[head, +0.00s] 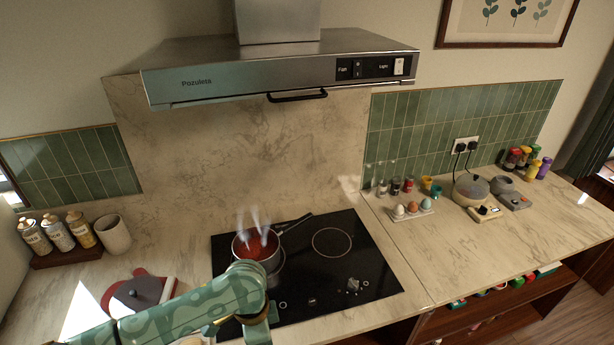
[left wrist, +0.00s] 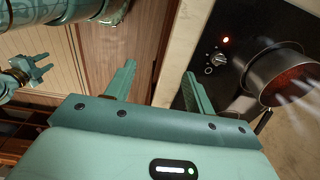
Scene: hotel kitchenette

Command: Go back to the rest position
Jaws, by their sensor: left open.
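My left gripper (left wrist: 160,78) is open and empty in the left wrist view, its two fingers spread apart beside the front edge of the counter. In the head view my left arm reaches in from the lower left and its green wrist bends down in front of the hob; the fingers are hidden there. My right gripper (left wrist: 32,72) shows small at the left of the left wrist view, with its fingers apart and nothing seen between them.
A steaming pot of red sauce (head: 257,247) stands on the black hob (head: 330,270), close behind my left wrist. A hob knob (left wrist: 215,59) has a lit red light beside it. The range hood (head: 285,68) hangs above. Eggs (head: 412,208) stand to the right.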

